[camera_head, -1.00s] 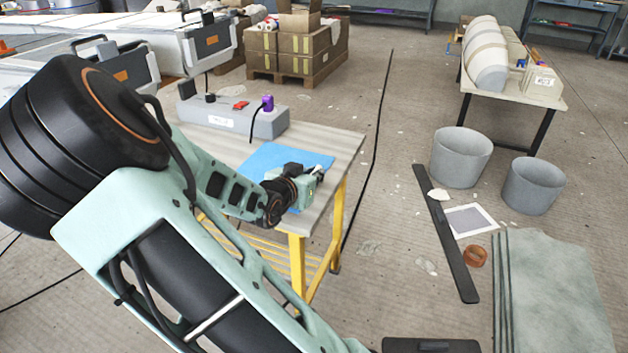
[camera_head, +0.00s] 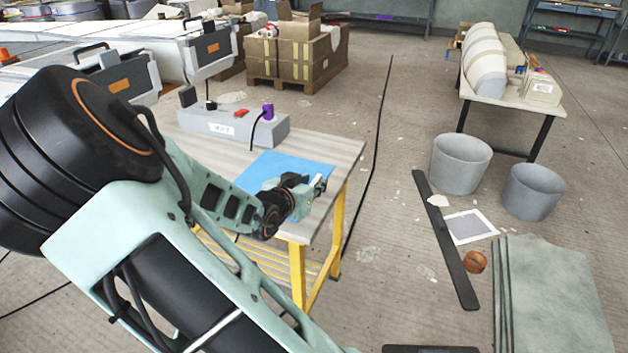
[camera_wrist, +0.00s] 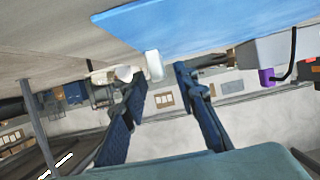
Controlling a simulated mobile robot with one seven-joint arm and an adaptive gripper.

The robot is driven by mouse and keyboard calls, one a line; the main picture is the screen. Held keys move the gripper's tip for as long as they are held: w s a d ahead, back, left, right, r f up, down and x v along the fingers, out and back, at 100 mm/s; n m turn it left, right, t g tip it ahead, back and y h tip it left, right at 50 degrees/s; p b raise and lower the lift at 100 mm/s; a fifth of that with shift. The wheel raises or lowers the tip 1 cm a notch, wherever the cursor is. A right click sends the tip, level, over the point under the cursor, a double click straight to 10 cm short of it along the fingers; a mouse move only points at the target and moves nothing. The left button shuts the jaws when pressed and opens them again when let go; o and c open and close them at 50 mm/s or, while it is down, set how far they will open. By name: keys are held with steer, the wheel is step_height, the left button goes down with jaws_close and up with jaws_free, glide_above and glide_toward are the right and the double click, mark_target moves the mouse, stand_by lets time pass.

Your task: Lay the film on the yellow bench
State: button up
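The yellow-legged bench (camera_head: 338,150) stands in the middle of the head view. A flat blue sheet (camera_head: 262,165) lies on its top; it also shows in the wrist view (camera_wrist: 200,25). I cannot tell whether this sheet is the film. My gripper (camera_head: 319,184) is over the bench's front right part, just past the sheet's near right corner. In the wrist view, my gripper's dark fingers (camera_wrist: 161,72) stand apart. A small white piece (camera_wrist: 153,65) shows between the fingertips, with a gap to the right finger; I cannot identify it.
A grey power box (camera_head: 230,124) with a purple plug stands on the bench's back. Grey bins (camera_head: 461,165), a dark bar (camera_head: 445,240), a white-bordered grey square (camera_head: 470,227) and a tape roll (camera_head: 475,262) are on the floor at right. Boxes (camera_head: 290,55) stand behind.

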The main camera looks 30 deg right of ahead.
steer(key=p+v, duration=0.5)
steer(key=v, duration=0.4)
steer(key=shift+s+a+r, duration=0.1)
steer(key=shift+a+r, duration=0.05)
steer(key=shift+r, duration=0.1)
steer(key=shift+s+a+r, duration=0.1)
steer(key=shift+s+a, duration=0.3)
steer(key=shift+a, duration=0.1)
